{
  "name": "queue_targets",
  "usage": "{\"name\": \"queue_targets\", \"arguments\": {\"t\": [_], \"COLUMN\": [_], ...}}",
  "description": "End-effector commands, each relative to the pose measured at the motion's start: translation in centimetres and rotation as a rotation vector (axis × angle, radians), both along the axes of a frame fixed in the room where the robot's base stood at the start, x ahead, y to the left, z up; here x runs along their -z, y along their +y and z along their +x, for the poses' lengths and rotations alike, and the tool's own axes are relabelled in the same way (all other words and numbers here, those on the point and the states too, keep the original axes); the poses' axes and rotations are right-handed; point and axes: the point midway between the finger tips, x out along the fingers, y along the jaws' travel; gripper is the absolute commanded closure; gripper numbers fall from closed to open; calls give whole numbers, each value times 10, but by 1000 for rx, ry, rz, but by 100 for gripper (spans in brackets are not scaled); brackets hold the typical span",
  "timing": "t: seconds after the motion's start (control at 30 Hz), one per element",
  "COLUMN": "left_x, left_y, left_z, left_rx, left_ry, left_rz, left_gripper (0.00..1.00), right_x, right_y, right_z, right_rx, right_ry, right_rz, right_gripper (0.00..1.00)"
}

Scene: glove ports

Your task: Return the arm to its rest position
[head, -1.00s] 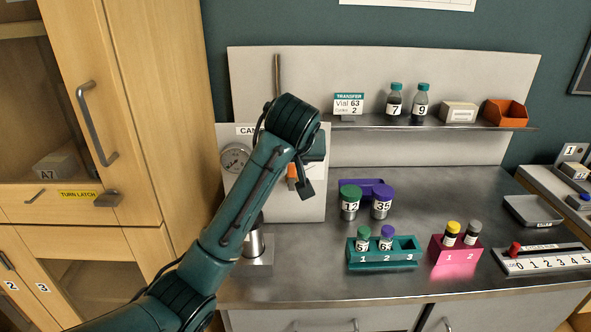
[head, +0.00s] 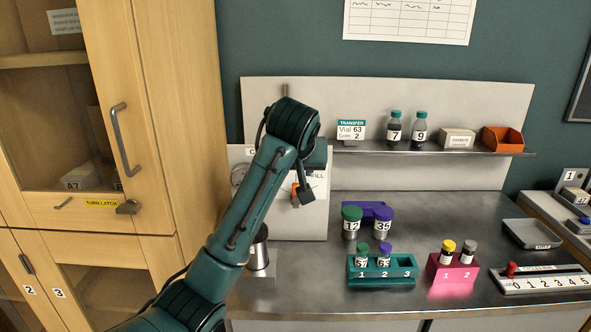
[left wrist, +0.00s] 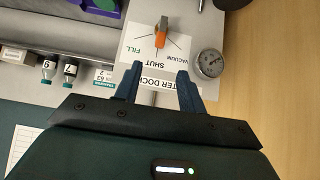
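My left arm rises from the bottom left in the head view, and its wrist bends down in front of the white dock panel (head: 315,215). My left gripper (head: 305,194) is mostly hidden behind the wrist in that view. In the left wrist view the gripper (left wrist: 158,76) has its two dark blue fingers apart with nothing between them. An orange valve handle (left wrist: 161,38) on the panel, between the FILL and SHUT labels, lies beyond the fingertips and apart from them. My right gripper shows in neither view.
A pressure gauge (left wrist: 209,64) sits beside the valve. A teal rack (head: 382,272), a pink rack (head: 455,275) and two capped jars (head: 352,222) stand on the counter. A wooden cabinet (head: 175,110) is at the left.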

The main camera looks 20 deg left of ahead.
Motion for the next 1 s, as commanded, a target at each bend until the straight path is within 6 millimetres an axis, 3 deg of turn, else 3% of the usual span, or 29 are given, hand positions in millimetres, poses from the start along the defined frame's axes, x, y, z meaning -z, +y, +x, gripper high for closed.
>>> {"name": "queue_targets", "arguments": {"t": [0.17,0.27,0.37,0.5,0.7,0.83,1.0], "left_x": [17,55,108,178,252,281,297], "left_y": [0,1,3,8,17,24,30], "left_z": [-5,-18,-45,-96,-187,-247,-308], "left_rx": [13,45,95,166,257,307,356], "left_ry": [18,59,116,195,300,359,415], "left_rz": [-1,-3,-5,-8,-11,-7,-2], "left_gripper": [60,60,60,60,60,60,60], "right_x": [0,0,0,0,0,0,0], "right_y": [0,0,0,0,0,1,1], "right_z": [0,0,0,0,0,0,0], "right_rx": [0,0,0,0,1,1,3], "right_ry": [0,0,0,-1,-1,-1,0], "right_rz": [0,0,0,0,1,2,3], "right_gripper": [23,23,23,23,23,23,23]}}
